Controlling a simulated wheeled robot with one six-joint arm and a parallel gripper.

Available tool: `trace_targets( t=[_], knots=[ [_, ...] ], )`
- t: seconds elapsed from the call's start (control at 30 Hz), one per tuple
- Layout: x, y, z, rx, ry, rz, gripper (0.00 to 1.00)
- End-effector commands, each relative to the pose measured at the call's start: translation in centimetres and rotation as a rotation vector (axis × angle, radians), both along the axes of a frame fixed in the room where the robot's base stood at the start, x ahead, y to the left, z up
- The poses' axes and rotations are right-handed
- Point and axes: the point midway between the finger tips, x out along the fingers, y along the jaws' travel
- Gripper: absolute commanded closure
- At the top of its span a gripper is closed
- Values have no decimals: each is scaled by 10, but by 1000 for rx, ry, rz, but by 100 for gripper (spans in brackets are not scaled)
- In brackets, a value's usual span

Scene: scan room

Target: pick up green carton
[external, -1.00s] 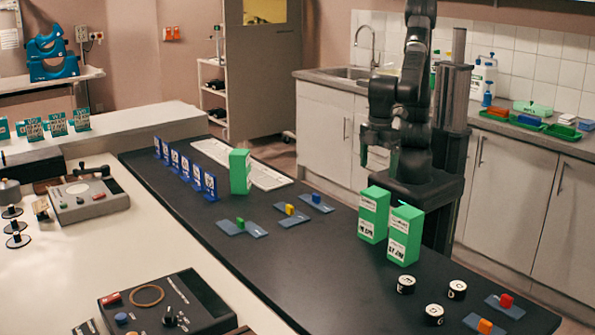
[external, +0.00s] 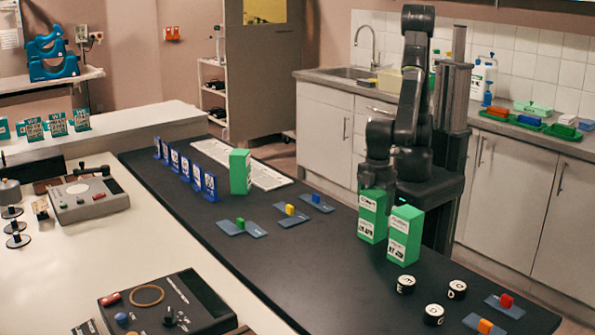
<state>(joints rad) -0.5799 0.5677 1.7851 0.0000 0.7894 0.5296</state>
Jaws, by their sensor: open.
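Three green cartons with white labels stand upright on the black tabletop. One carton (external: 372,222) is at the table's far right edge, and a second carton (external: 404,238) stands close to its right. A third carton (external: 240,172) stands farther left, near a white keyboard. My gripper (external: 377,187) points down at the top of the left carton of the pair. It is open, and its fingers partly overlap the carton's top in this view. I cannot tell whether they touch the carton. The carton still stands on the table.
Several blue label stands (external: 186,168) line the table's left part. Small coloured blocks on blue plates (external: 290,217) lie in the middle. Black round weights (external: 406,284) stand in front of the carton pair. The black table (external: 300,275) is clear left of the pair.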

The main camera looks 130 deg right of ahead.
Motion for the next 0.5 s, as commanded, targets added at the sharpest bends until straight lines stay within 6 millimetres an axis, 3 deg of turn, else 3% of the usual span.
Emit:
trace_targets(
  t=[0.17,0.43,0.5],
  knots=[
    [0,0,0,0,0,0,17],
    [0,0,0,0,0,0,70],
    [0,0,1,1,-1,0,73]
  ],
)
